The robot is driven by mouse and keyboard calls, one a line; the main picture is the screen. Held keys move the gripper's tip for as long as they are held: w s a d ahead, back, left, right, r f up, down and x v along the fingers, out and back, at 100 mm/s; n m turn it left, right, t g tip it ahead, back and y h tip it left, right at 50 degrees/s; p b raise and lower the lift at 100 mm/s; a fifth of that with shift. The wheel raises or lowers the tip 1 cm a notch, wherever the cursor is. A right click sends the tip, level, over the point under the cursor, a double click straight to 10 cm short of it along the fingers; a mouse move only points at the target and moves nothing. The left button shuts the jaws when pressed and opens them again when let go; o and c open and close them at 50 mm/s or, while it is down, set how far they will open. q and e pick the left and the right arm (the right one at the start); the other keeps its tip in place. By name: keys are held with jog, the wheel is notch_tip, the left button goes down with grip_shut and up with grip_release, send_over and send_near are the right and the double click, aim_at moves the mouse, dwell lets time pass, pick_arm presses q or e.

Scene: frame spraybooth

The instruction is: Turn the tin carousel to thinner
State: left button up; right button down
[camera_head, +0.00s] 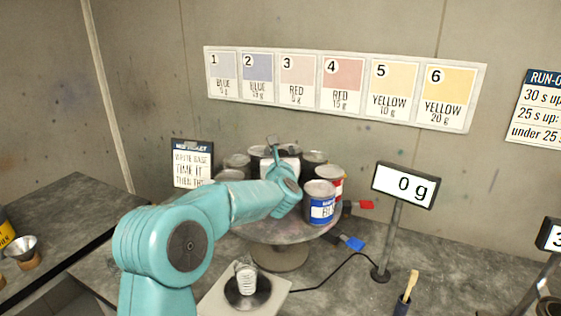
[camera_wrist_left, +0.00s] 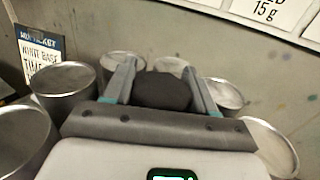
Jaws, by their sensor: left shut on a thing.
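The tin carousel (camera_head: 300,236) is a round grey turntable on a short pedestal, with several tins around its rim. A blue-labelled tin (camera_head: 321,205) is at its front right, with a red-labelled tin (camera_head: 337,181) just behind. The other tins look grey, and I cannot read a thinner label on any. My left arm reaches over the carousel's middle. In the left wrist view my left gripper (camera_wrist_left: 162,88) is shut on a dark round knob (camera_wrist_left: 162,92) among the tins. My arm hides the carousel's front left. My right gripper is not in view.
A scale plate with a small cup (camera_head: 246,279) stands in front of the carousel. Its display (camera_head: 405,186) on a post reads 0 g. Red (camera_head: 366,204) and blue (camera_head: 352,243) tabs stick out at the right.

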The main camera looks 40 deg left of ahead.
pick_arm(q)
jog(key=n+g+y, duration=0.1)
jog(key=g, duration=0.1)
jog(key=n+g+y+b, duration=0.1)
jog(key=n, duration=0.1)
jog(key=shift+s+f+g+y, duration=0.1)
jog(key=shift+f+g+y, duration=0.1)
jog(key=shift+g+y, duration=0.2)
jog(key=shift+s+a+r+n+g+y+b, duration=0.1)
jog(key=shift+n+g+y+b, duration=0.15)
jog(key=shift+n+g, duration=0.25)
jog(key=shift+s+a+n+g+y+b, duration=0.15)
jog(key=shift+n+g+y, duration=0.25)
jog(key=shift+g, duration=0.2)
jog(key=shift+d+n+g+y, duration=0.1)
jog(key=shift+n+g+y, duration=0.25)
jog(key=shift+g, duration=0.35)
jog(key=g, duration=0.1)
jog(key=n+g+p, duration=0.2)
jog(key=shift+s+r+n+g+y, duration=0.2)
jog(key=shift+r+n+g+y, duration=0.1)
jog(key=shift+g, duration=0.1)
jog(key=shift+s+f+n+g+p, duration=0.15)
jog(key=shift+n+g+p, duration=0.4)
jog(key=shift+g+p, duration=0.3)
jog(key=shift+s+n+g+p, duration=0.15)
jog(key=shift+n+g+p, duration=0.35)
jog(key=shift+g+p, duration=0.3)
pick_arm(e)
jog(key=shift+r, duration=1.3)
